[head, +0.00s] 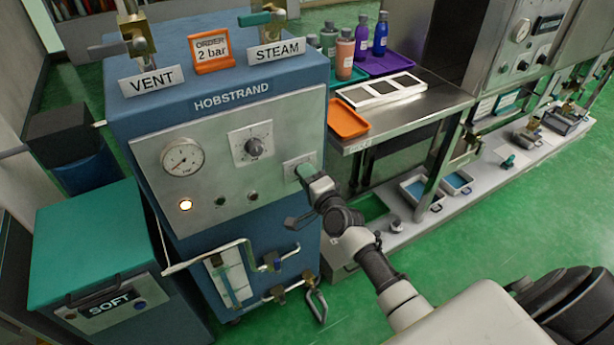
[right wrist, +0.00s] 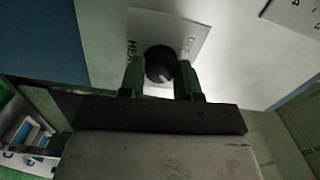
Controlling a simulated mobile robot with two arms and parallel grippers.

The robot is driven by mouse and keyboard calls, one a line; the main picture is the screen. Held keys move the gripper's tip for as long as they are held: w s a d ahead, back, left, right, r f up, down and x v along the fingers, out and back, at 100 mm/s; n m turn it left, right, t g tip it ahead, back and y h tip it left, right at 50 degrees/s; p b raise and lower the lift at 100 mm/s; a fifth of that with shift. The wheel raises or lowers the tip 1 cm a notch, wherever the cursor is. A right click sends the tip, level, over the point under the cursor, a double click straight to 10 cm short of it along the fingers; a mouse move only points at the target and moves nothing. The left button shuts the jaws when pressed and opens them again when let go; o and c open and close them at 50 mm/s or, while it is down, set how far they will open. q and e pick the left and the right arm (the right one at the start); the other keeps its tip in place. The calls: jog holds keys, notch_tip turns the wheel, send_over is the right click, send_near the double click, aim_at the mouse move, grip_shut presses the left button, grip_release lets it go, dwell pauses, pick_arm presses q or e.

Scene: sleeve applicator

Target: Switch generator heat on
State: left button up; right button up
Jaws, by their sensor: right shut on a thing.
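The generator (head: 225,110) is a blue cabinet marked HOBSTRAND with a pale metal front panel. In the right wrist view a round dark knob (right wrist: 160,64) sits on a white label plate (right wrist: 185,28) with partly hidden lettering that seems to start with HEA. My right gripper (right wrist: 160,75) is shut on this knob, one green fingertip on each side. In the head view my right gripper (head: 307,172) is at the right side of the panel, and it hides the knob. My left gripper is not in view.
The panel also bears a pressure gauge (head: 182,157) and a larger dial (head: 252,146). VENT (head: 152,79) and STEAM (head: 276,50) signs with valves stand on top. A metal table (head: 400,110) with trays and bottles stands to the right. Pipes (head: 235,250) jut out below the panel.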

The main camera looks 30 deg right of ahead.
jog(key=shift+m, duration=0.3)
jog(key=o, duration=0.9)
jog(key=shift+o, duration=0.2)
jog(key=shift+s, duration=0.1)
jog(key=s, duration=1)
jog(key=shift+s+d, duration=0.2)
jog(key=shift+s, duration=0.1)
